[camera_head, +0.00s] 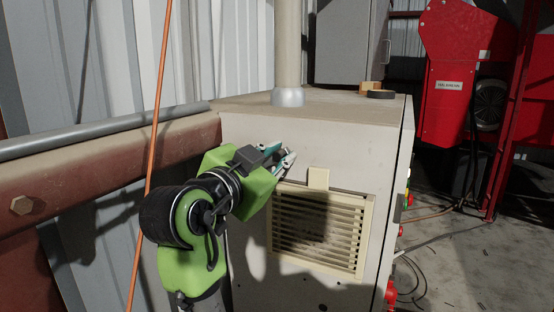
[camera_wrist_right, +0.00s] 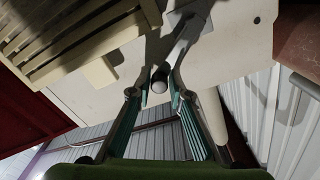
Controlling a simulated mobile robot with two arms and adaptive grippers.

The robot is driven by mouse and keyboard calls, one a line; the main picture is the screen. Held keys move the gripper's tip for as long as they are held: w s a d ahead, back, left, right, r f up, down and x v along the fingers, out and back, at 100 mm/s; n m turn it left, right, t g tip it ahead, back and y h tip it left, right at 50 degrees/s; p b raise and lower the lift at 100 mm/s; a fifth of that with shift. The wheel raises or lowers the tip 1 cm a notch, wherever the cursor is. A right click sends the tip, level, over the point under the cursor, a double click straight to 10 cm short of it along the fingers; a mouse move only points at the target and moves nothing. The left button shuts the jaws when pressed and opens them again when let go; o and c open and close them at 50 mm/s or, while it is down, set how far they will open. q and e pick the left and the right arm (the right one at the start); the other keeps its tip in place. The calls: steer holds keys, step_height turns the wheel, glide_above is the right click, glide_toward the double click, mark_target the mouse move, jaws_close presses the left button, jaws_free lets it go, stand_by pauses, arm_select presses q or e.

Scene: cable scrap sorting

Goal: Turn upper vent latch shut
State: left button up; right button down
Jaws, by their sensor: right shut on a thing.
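The vent (camera_head: 318,228) is a cream slatted grille on the front of a pale cabinet. It also shows at the upper left of the wrist view (camera_wrist_right: 75,30). A cream tab (camera_head: 318,178) stands at its top edge, clear of the jaws. My right gripper (camera_head: 284,160) is at the vent's upper left corner. In the wrist view its fingers (camera_wrist_right: 160,84) are closed around a grey, round-ended handle (camera_wrist_right: 159,80), which looks like the upper latch. The fingers hide part of the handle, so its exact angle is hard to tell. My left gripper is not in view.
A rusty beam (camera_head: 110,165) and a grey pipe (camera_head: 100,131) run in from the left. An orange cable (camera_head: 151,150) hangs near my right arm. A post (camera_head: 288,50) and a dark ring (camera_head: 381,94) stand on the cabinet top. Open floor lies at the right.

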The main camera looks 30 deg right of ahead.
steer(key=shift+f, duration=0.35)
steer(key=c, duration=2)
jaws_free()
steer(key=shift+d, duration=0.15)
steer(key=shift+o, duration=0.2)
steer(key=shift+r, duration=0.1)
step_height(320, 180, up, 10)
